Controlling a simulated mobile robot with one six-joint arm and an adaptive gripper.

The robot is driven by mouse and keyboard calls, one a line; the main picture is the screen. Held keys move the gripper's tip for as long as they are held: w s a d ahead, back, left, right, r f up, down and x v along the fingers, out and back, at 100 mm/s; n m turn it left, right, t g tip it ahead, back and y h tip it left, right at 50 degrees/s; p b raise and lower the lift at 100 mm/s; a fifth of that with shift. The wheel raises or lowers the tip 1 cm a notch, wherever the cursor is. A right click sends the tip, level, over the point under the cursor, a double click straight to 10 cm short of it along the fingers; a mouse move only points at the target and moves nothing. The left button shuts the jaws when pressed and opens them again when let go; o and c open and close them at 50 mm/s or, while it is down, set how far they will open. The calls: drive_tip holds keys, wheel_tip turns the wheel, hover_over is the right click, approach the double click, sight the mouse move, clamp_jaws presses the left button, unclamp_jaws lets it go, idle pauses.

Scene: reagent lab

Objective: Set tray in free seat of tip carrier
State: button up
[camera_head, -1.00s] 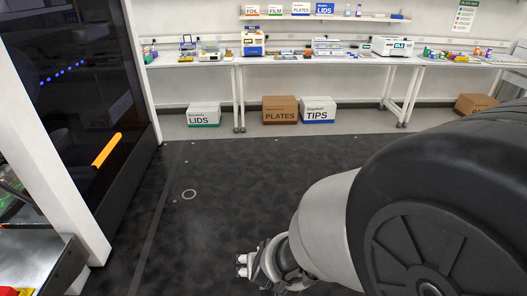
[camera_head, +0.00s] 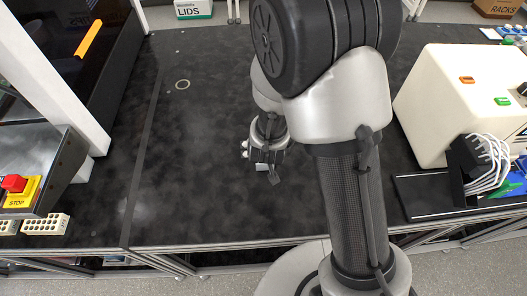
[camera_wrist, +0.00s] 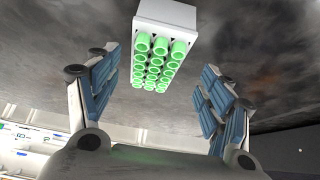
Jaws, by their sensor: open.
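In the wrist view a white block-shaped tray (camera_wrist: 160,15) with rows of green-rimmed round openings sits over the dark surface. My gripper (camera_wrist: 160,68) is open, with its blue-padded fingers spread to either side of the tray and clear gaps between. I cannot tell how far the tray is beyond the fingertips. In the head view my gripper (camera_head: 264,158) is low over the black worktop, left of my upright arm; the tray cannot be made out there. I cannot identify the tip carrier or its free seat in these frames.
The black worktop (camera_head: 190,150) is clear left of my arm. A cream machine (camera_head: 460,95) with cables stands on the right. A red stop button (camera_head: 14,183) and white perforated blocks (camera_head: 45,224) are at the left edge. A LIDS box (camera_head: 193,9) is behind.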

drive_tip(key=b+x, duration=0.1)
drive_tip(key=x, duration=0.2)
drive_tip(key=b+x, duration=0.1)
drive_tip(key=x, duration=0.1)
drive_tip(key=shift+w+d+f+b, duration=0.25)
drive_tip(key=shift+d+b, duration=0.05)
drive_tip(key=shift+b, duration=0.05)
drive_tip(key=shift+r, duration=0.1)
drive_tip(key=c, duration=1.3)
